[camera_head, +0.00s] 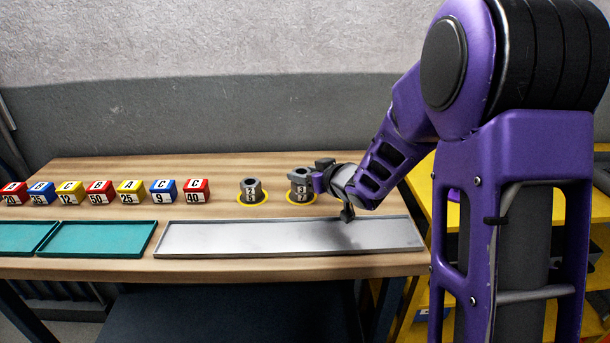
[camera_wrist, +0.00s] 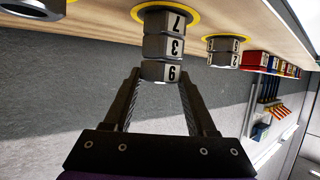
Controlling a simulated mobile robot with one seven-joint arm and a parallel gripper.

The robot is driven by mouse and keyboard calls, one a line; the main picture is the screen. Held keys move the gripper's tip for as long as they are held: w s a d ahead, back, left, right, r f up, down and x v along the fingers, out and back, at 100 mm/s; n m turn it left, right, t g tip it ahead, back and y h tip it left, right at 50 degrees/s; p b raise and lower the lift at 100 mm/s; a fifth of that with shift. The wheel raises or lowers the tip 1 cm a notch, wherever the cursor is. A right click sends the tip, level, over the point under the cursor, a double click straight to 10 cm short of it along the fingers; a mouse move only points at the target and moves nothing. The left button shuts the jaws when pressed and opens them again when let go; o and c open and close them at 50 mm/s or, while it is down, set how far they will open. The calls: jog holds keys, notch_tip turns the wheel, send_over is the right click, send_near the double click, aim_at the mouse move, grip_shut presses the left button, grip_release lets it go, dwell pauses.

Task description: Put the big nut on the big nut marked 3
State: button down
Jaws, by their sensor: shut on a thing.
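My gripper (camera_head: 312,178) is shut on a grey big nut (camera_wrist: 160,72) whose digit looks like a 6 or 9, upside down in the wrist view. The held nut is at the top of the right-hand stack, in line with the big nut marked 3 (camera_wrist: 164,46) below it. It seems to touch that nut; I cannot see a gap. The nut marked 3 sits on a nut marked 7 (camera_wrist: 165,21), which stands on a yellow ring (camera_head: 289,198). In the head view the held nut is partly hidden by my fingers.
Another nut stack (camera_head: 251,188) stands on a yellow ring to the left. A row of coloured labelled blocks (camera_head: 163,191) runs further left. A long metal tray (camera_head: 230,250) and green trays (camera_head: 100,250) lie along the table's front. The wooden table (camera_head: 130,170) is clear behind.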

jog(key=shift+f, duration=0.1)
jog(key=shift+f, duration=0.1)
jog(key=shift+c, duration=1)
grip_release()
jog(key=shift+s+d+r, duration=0.15)
jog(key=shift+s+r, duration=0.05)
jog(key=shift+r, duration=0.2)
jog(key=p+v, duration=0.2)
jog(key=v, duration=0.9)
jog(key=shift+s, duration=0.2)
jog(key=shift+w+d+r, duration=0.1)
jog(key=shift+r, duration=0.05)
